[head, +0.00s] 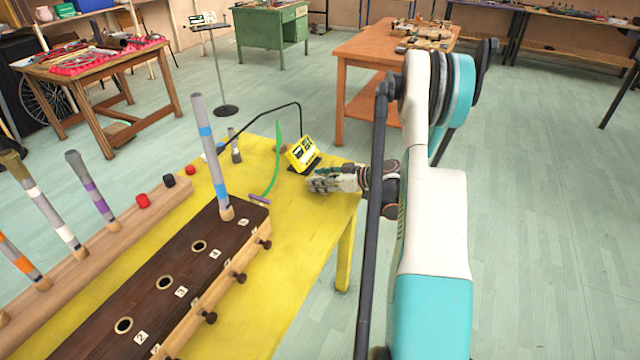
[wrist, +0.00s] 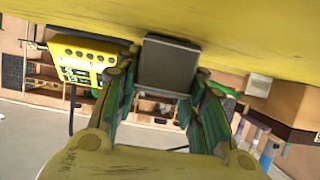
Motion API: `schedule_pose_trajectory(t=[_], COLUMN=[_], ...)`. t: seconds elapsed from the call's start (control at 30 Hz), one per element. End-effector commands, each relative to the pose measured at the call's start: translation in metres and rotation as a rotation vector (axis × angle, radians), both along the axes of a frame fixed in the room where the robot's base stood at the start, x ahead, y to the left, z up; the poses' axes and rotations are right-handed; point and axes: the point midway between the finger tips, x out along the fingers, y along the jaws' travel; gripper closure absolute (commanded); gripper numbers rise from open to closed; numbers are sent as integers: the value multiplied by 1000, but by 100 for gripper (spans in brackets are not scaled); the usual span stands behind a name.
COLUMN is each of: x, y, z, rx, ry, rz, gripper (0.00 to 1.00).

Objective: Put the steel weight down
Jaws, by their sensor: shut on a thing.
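The steel weight (wrist: 168,66) is a grey block with a darker rim, held between the two fingers of my gripper (wrist: 166,84) in the wrist view. My gripper is shut on it. In the head view my gripper (head: 320,184) is low over the right far part of the yellow table (head: 290,230), and the weight is hard to make out there. The wrist view is turned over, with the yellow tabletop (wrist: 250,30) along its top. The weight's end overlaps the tabletop; I cannot tell whether it touches.
A yellow device (head: 302,154) with a display stands just behind my gripper. A dark wooden block (head: 150,285) with numbered holes holds an upright grey-blue tube (head: 208,150). A green curved strip (head: 275,165) stands left of the device.

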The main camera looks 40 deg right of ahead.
Motion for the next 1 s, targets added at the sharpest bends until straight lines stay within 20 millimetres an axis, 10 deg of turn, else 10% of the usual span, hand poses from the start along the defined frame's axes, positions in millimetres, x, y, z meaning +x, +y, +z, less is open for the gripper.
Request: schedule_pose_trajectory(t=[0.33,0.37,0.43,1.0], x=[0,0,0,-20], y=[0,0,0,-10], z=[-3,-3,-2,11], rx=[0,0,0,1], ry=[-1,0,0,0], rz=[0,0,0,-4], gripper=[96,56,43,43])
